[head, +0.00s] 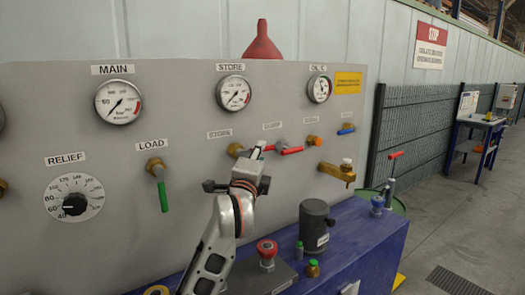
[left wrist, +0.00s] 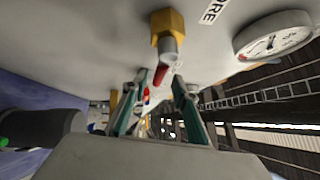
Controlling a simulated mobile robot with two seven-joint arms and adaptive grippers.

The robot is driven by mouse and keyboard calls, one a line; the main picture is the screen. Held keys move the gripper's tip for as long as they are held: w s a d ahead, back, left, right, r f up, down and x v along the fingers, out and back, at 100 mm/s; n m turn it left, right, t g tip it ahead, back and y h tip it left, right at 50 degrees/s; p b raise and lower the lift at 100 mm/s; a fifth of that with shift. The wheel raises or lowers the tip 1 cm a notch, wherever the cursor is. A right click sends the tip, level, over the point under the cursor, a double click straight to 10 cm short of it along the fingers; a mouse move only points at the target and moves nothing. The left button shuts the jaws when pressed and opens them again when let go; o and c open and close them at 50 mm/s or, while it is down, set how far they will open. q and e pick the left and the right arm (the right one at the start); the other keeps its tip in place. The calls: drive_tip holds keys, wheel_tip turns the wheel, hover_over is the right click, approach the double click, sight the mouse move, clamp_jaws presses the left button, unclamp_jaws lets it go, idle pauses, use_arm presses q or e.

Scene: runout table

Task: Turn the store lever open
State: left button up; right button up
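The store valve (head: 236,149) is a brass fitting on the grey panel, under a small label. In the left wrist view its brass hex body (left wrist: 168,24) is at the top, with a silver stem and a short view of the red store lever (left wrist: 160,75). My left gripper (head: 257,152) is in front of the panel, just right of the store valve, and hides much of the lever. In the left wrist view its two fingers (left wrist: 158,92) are apart, with the red lever between or just beyond their tips. I cannot tell if they touch. My right gripper is not in view.
Another red lever (head: 291,151) is close on the right. A green-handled load lever (head: 162,195) is on the left, and a brass tap (head: 338,173) on the right. Below, a dark grey cylinder (head: 315,225) and a red knob (head: 267,249) stand on the blue bench.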

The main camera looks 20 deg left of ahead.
use_arm(q)
drive_tip(key=shift+w+a+r, duration=0.1)
drive_tip(key=shift+w+a, duration=0.05)
drive_tip(key=shift+w, duration=0.85)
drive_tip(key=shift+w+a+r, duration=0.1)
drive_tip(key=shift+w, duration=0.85)
clamp_jaws()
